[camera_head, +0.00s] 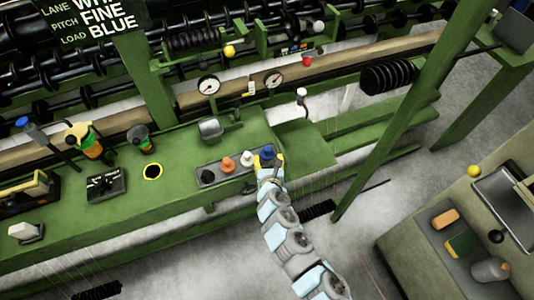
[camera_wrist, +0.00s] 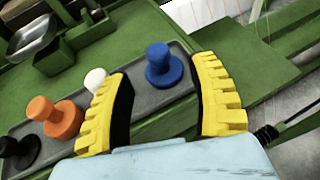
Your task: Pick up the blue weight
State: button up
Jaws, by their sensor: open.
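The blue weight (camera_wrist: 163,66) stands upright at the right end of a grey tray (camera_wrist: 175,90), a knobbed round piece with a wide base. In the head view the blue weight (camera_head: 267,153) shows just beyond my gripper (camera_head: 270,165). In the wrist view my gripper (camera_wrist: 165,105) is open, with its two yellow fingers spread to the left and right of the near side of the blue weight. Nothing is held between them. The left finger partly covers the white weight (camera_wrist: 95,80).
An orange weight (camera_wrist: 55,117) and a black weight (camera_wrist: 18,150) stand farther left in the tray. A metal dish (camera_head: 210,128) sits on the green bench behind. A white-knobbed lever (camera_head: 301,95) rises to the right.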

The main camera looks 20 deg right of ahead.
aim_at(267, 153)
jog(key=shift+b+x, duration=0.4)
jog(key=shift+x, duration=2.55)
jog(key=shift+f, duration=0.1)
grip_shut()
